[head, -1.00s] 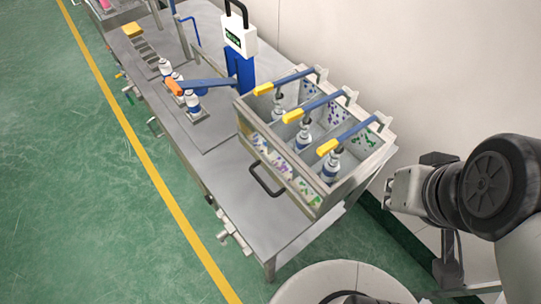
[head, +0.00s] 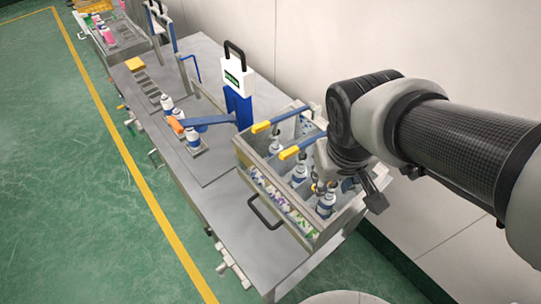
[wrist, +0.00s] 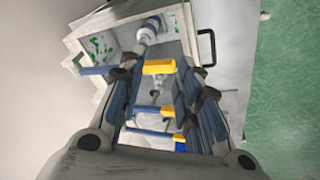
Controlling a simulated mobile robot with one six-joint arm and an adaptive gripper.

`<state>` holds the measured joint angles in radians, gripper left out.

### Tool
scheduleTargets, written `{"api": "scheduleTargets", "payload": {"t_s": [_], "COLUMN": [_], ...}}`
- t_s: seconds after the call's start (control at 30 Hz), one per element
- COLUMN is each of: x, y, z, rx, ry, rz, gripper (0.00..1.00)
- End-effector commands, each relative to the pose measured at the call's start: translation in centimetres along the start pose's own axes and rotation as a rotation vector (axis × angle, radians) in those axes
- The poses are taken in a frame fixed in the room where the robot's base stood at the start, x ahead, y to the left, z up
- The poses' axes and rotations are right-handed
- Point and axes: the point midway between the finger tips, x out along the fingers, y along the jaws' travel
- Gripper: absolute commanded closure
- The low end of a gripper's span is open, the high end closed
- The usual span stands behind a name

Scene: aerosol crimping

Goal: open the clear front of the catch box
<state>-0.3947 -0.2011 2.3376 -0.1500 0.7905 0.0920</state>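The catch box (head: 314,241) is a grey open-topped box with compartments at the near end of the steel bench. Its clear front (head: 283,207) stands upright on the aisle side, with coloured specks showing through. A black bar handle (head: 265,213) sticks out from it; this handle also shows at the upper right of the wrist view (wrist: 208,46). My gripper (head: 348,188) is over the right end of the box, apart from the handle. In the wrist view my gripper (wrist: 163,84) has its fingers spread, with a yellow lever grip (wrist: 158,67) showing between them, contact unclear.
White-blue cans (head: 299,174) stand in the compartments below yellow-tipped blue levers (head: 262,127). A blue post with a white head (head: 236,77) and more cans (head: 166,103) stand farther along the bench. The wall is close behind. The green aisle floor (head: 90,220) is clear.

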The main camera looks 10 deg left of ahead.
Motion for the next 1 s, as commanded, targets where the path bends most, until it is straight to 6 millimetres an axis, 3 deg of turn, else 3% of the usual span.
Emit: {"api": "scheduleTargets", "payload": {"t_s": [0.1, 0.2, 0.4, 0.5, 0.77, 1.0], "x": [2.4, 4.8, 9.1, 10.4, 12.7, 17.6], "y": [-4.3, -8.1, -14.8, -16.7, -17.7, -17.4], "z": [-2.8, -4.1, -4.6, -4.4, -4.0, -3.2], "rx": [-0.154, -0.268, -0.456, -0.509, -0.537, -0.536], "ry": [-0.053, -0.082, -0.123, -0.133, -0.139, -0.142], "rz": [0.001, 0.004, 0.013, 0.017, 0.019, 0.019], "gripper": [0.69, 0.69, 0.69, 0.69, 0.69, 0.69]}}
